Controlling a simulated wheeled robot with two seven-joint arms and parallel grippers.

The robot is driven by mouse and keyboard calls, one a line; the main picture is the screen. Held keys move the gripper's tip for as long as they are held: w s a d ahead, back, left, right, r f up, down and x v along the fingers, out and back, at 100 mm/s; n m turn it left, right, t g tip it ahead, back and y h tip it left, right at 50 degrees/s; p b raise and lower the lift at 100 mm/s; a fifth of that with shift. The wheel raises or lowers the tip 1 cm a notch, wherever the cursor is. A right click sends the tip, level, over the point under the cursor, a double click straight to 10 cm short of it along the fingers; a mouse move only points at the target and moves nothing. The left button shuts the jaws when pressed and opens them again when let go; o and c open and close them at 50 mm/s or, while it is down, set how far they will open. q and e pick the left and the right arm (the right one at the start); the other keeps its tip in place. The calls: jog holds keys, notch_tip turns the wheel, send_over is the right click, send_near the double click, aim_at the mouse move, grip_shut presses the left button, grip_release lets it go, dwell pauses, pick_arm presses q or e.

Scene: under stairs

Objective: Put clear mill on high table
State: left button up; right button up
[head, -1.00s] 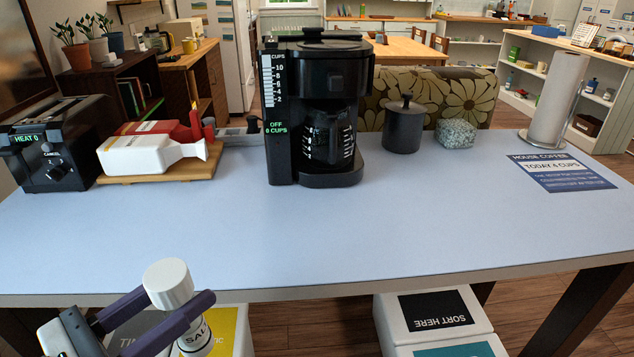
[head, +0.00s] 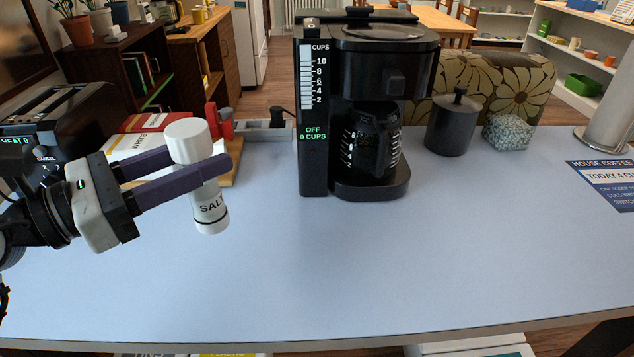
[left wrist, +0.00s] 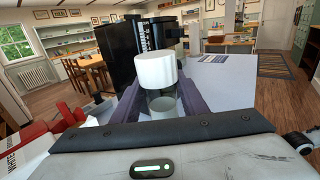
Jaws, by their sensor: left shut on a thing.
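The clear mill (head: 209,208) has a white cap, a see-through body and a dark "SALT" label. My left gripper (head: 208,163) is shut on it just below the cap, with one dark purple finger on each side. The mill is nearly upright, leaning slightly. It is over the left part of the high table (head: 300,260), which has a pale blue top. I cannot tell whether its base touches the top. In the left wrist view the mill (left wrist: 156,72) stands between the fingers. My right gripper does not show.
A black coffee maker (head: 375,100) stands right of the mill. A dark canister (head: 453,125) and a speckled block (head: 508,132) stand further right. The front middle is clear.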

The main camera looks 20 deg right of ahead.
aim_at(198, 225)
pick_arm(q)
jog(key=shift+s+r, duration=0.1)
jog(key=shift+s+f, duration=0.2)
jog(key=shift+f, duration=0.35)
jog(key=shift+s+f, duration=0.15)
jog(key=shift+f, duration=0.35)
notch_tip(198, 225, down, 4)
jog(key=shift+r, duration=0.1)
jog(key=shift+w+f, duration=0.1)
jog(key=shift+f, duration=1.9)
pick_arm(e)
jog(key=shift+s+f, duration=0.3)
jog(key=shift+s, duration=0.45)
pick_arm(q)
jog(key=shift+f, duration=0.1)
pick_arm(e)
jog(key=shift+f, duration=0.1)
pick_arm(q)
jog(key=o, duration=0.8)
jog(key=shift+f+b, duration=0.1)
jog(key=shift+b, duration=0.2)
jog(key=o, duration=0.4)
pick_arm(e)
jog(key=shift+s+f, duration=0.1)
